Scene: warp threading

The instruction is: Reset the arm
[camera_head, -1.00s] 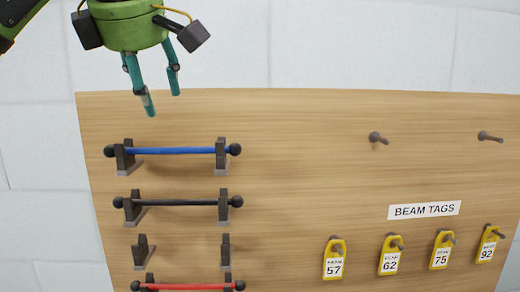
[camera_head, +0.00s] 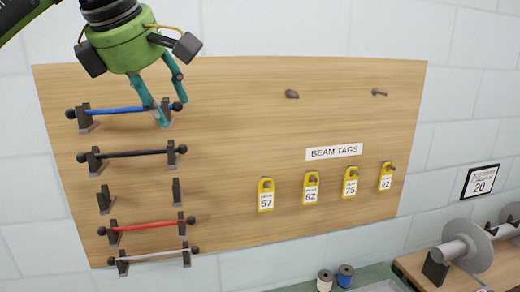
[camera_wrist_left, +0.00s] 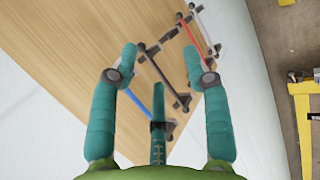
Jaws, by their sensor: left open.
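My left gripper (camera_head: 170,96) hangs at the upper left of the head view, with its teal fingers spread and nothing between them. In the head view its fingers overlap the right end of the blue rod (camera_head: 118,110) on the wooden board (camera_head: 230,120). In the left wrist view the open fingers (camera_wrist_left: 160,75) frame part of the board, with the blue rod (camera_wrist_left: 158,102) behind them. I cannot tell how far the fingers are from the rod. My right gripper is not in view.
Below the blue rod are a black rod (camera_head: 130,154), an empty bracket pair (camera_head: 105,200), a red rod (camera_head: 147,225) and a white rod (camera_head: 155,256). Yellow tags (camera_head: 266,194) hang under the BEAM TAGS label (camera_head: 334,152). Two spools (camera_head: 325,281) and a metal roller (camera_head: 466,246) stand at lower right.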

